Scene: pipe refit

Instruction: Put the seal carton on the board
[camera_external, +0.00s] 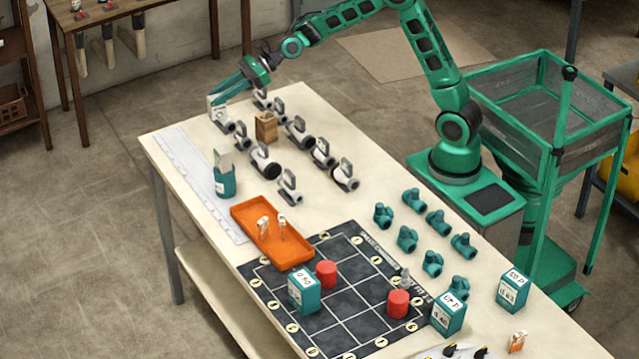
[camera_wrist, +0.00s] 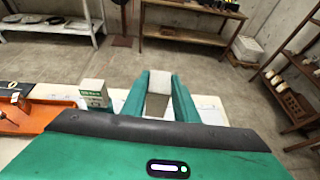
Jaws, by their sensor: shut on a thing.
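My gripper (camera_external: 217,97) is at the far left end of the table, its fingers shut on a pale, box-like thing (camera_external: 217,113). In the wrist view the held thing (camera_wrist: 158,92) shows between the two green fingers, with a pale top and a brownish-grey face. I cannot read any label on it, so I cannot tell whether it is the seal carton. The board (camera_external: 362,301) is a black sheet with a white grid near the table's front. A teal and white carton (camera_external: 304,293) and two red cylinders (camera_external: 327,273) stand on it. My gripper is well away from the board.
Several grey valves (camera_external: 299,132) and a brown block (camera_external: 265,127) stand close by my gripper. A teal and white container (camera_external: 224,178) stands beside an orange tray (camera_external: 257,239). Teal fittings (camera_external: 407,238) stand right of the board. More teal cartons (camera_external: 512,290) stand at the lower right.

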